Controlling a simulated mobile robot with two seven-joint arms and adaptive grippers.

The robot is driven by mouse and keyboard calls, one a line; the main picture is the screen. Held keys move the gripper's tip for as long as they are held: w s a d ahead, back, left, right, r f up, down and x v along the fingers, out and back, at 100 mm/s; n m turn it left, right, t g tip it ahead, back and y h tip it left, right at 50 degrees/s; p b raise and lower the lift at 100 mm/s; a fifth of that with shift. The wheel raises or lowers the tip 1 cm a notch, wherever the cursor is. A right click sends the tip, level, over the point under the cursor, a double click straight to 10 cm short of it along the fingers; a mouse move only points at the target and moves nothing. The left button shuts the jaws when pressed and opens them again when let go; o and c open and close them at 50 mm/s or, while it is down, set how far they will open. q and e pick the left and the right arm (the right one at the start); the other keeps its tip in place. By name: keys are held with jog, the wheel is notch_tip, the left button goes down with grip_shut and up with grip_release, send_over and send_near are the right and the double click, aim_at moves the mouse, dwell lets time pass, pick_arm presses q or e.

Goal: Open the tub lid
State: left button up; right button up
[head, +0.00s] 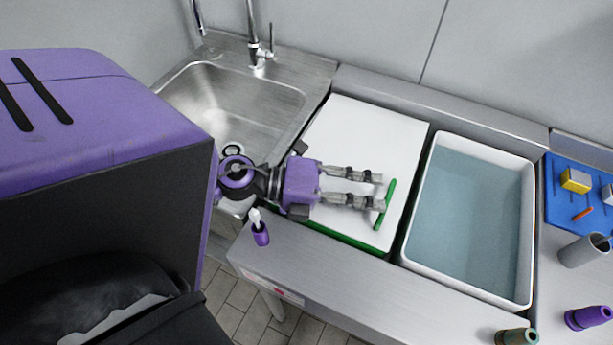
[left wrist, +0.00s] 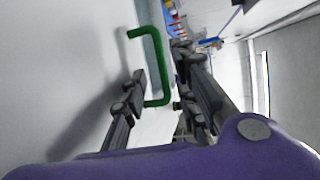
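The tub lid (head: 350,125) is a flat white panel, lying closed with a green edge showing below it. A green bar handle (head: 391,190) stands on its right part. My left gripper (head: 380,191) reaches over the lid from the left, its two fingers spread apart with the tips at the handle. In the left wrist view the green handle (left wrist: 162,70) shows between and beyond the open fingers. I cannot tell whether a finger touches it. My right gripper is not in view.
A steel sink (head: 240,95) with a tap (head: 258,45) lies left of the lid. A white-rimmed open tub (head: 408,225) with a blue-grey interior is to the right. Beyond it are a blue mat (head: 560,215) with small blocks and a grey cup (head: 580,252).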

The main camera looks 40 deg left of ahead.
aim_at(389, 197)
pick_arm(q)
jog(key=x, duration=0.3)
jog(key=p+x, duration=0.1)
jog(key=shift+w+d+r, duration=0.1)
jog(key=shift+d+r, duration=0.1)
jog(key=shift+r, duration=0.1)
jog(key=shift+w+d+f, duration=0.1)
jog(key=shift+w+f, duration=0.1)
jog(key=shift+c, duration=0.3)
jog(key=shift+s, duration=0.1)
grip_shut()
